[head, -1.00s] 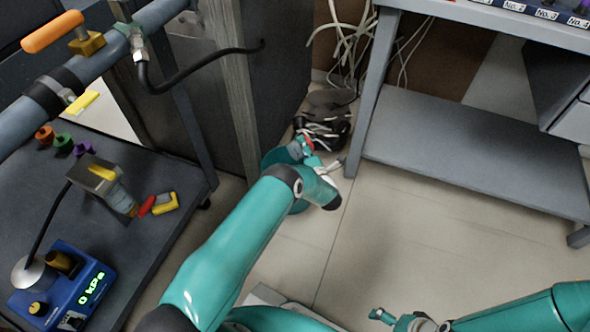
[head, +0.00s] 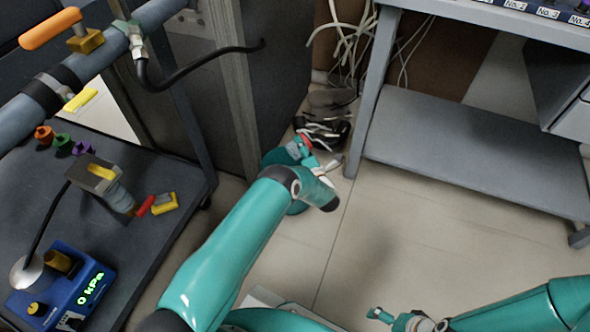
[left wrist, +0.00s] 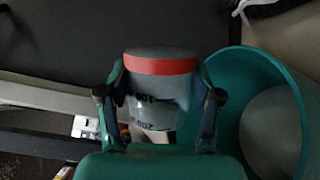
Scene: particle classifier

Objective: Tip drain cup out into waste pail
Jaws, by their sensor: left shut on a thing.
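My left gripper (left wrist: 158,105) is shut on the drain cup (left wrist: 155,92), a grey cup with a red band and dark lettering. The cup's red band also shows small in the head view (head: 304,141), near the far edge of the pail. The waste pail (left wrist: 285,70) is a teal round bucket at the right of the left wrist view, with its inside partly visible. In that view the cup appears just left of the pail's rim. My left arm hides much of the pail in the head view (head: 272,158). My right gripper (head: 380,315) is at the bottom; its jaw state is unclear.
Loose cables (head: 345,50) hang and lie on the floor behind the pail. A grey bench (head: 470,145) with a low shelf stands at right. A dark cart (head: 130,235) with fittings and a blue gauge box (head: 65,290) is at left. The floor at centre right is clear.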

